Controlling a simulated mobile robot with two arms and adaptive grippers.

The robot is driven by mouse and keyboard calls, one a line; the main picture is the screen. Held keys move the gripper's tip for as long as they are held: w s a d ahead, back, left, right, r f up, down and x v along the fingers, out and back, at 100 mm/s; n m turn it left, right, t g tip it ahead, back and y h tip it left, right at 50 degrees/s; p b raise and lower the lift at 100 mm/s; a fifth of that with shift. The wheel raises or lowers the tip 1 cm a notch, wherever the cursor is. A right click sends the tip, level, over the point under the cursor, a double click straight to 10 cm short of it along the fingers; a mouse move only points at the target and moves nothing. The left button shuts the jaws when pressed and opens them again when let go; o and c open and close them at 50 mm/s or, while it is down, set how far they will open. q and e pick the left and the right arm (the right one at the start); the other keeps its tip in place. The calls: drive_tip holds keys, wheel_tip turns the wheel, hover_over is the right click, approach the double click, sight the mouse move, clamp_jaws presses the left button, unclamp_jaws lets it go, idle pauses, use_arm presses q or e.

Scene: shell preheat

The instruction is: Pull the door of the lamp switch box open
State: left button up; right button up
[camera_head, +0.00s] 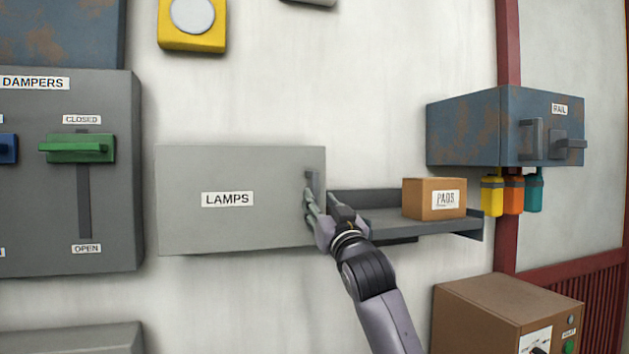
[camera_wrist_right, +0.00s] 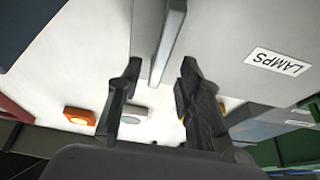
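The grey lamp switch box with its LAMPS label (camera_head: 228,199) is on the wall in the middle of the head view, its door shut. A grey upright handle (camera_head: 313,183) is at the door's right edge. My right gripper (camera_head: 325,203) is at this handle, hiding its lower part. In the right wrist view the two fingers (camera_wrist_right: 156,82) are open, with the handle bar (camera_wrist_right: 168,45) running between their tips and visible gaps on both sides. The LAMPS label (camera_wrist_right: 277,63) appears upside down there. My left gripper is not in view.
A grey shelf (camera_head: 385,222) with a PADS carton (camera_head: 434,199) is just right of the box, close to my right gripper. The DAMPERS panel (camera_head: 115,180) is to the left. The RAIL box (camera_head: 470,130) and a brown cabinet (camera_head: 480,310) are further right.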

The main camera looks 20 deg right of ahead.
sight(316, 195)
drive_tip(key=shift+p+x, duration=1)
drive_tip(key=shift+x, duration=1.4)
drive_tip(key=shift+c, duration=0.3)
clamp_jaws()
